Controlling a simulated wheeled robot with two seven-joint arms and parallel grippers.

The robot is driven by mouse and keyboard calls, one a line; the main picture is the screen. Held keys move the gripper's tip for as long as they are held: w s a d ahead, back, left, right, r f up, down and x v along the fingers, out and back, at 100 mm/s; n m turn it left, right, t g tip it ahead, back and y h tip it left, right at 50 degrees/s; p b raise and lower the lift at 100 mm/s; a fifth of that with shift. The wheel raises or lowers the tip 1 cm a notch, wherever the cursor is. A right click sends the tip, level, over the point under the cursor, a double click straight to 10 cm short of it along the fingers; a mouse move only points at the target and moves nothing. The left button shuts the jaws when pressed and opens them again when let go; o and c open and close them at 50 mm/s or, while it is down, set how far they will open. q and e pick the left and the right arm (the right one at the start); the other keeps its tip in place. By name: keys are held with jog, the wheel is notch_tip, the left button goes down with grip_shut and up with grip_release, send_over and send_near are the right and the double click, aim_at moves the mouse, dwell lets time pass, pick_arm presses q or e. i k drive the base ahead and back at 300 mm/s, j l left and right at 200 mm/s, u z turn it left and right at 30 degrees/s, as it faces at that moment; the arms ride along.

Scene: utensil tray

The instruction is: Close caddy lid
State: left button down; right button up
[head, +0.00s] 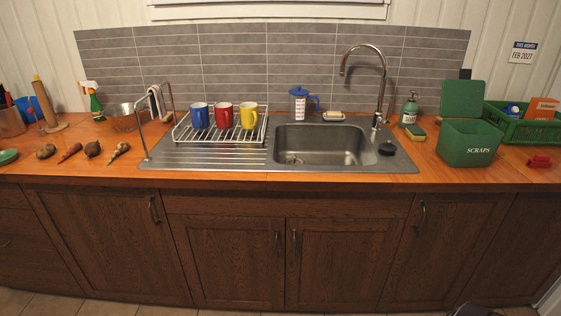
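The green caddy (468,151) marked SCRAPS stands on the wooden counter to the right of the sink. Its green lid (462,99) is open and stands up at the back of the caddy, leaning slightly back. The caddy's inside is mostly hidden by its front wall. Neither of my grippers shows clearly in the head view. A dark shape and a pale shape are cut off at the bottom right edge, and I cannot tell what they are.
A green crate (524,131) with items stands right of the caddy, and a red object (539,162) lies in front of the crate. A soap bottle (409,109) and sponge (415,132) sit left of the caddy. The sink (322,145) and tall faucet (380,85) are farther left.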

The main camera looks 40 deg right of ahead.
aim_at(463, 97)
jog(key=z, duration=2.25)
jog(key=i+l+u, duration=0.1)
jog(key=u, duration=0.35)
jog(key=l+u, duration=0.6)
jog(key=u, duration=0.25)
